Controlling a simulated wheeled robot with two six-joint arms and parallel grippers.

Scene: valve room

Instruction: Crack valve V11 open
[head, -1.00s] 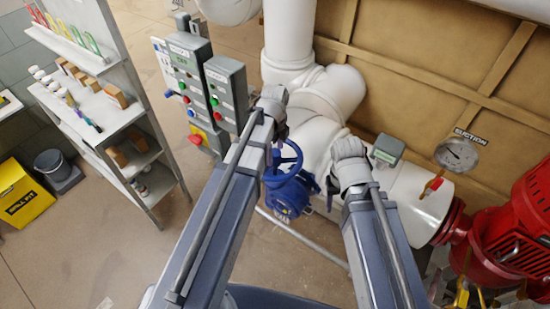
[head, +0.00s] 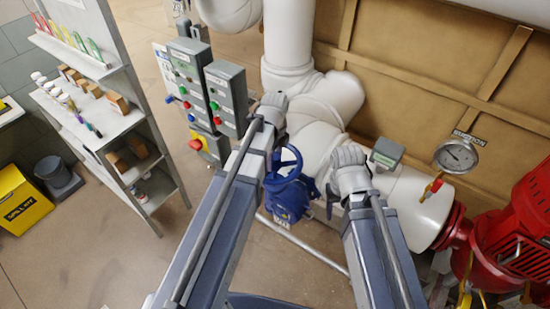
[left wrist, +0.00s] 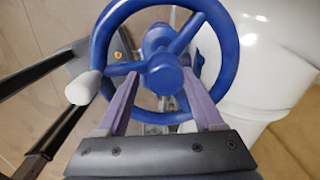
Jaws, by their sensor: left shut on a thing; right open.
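A blue valve (head: 289,197) with a blue handwheel stands by the white pipe in the head view; no V11 tag is readable. The handwheel (left wrist: 163,78) fills the upper middle of the left wrist view, with rim, spokes and hub facing the camera. My left gripper (left wrist: 166,92) is shut on the handwheel, its two purple fingers on either side below the hub. The exact contact is partly hidden. In the head view my left arm covers part of the wheel. My right gripper (head: 331,200) is open, right of the valve, mostly hidden below its wrist, apart from the wheel.
Grey control boxes (head: 226,98) with buttons stand behind my left arm. A round gauge (head: 456,156) and a red pump (head: 515,235) are at the right. Thick white pipes (head: 315,95) run behind the valve. A shelf unit (head: 110,115) stands left, with open floor between.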

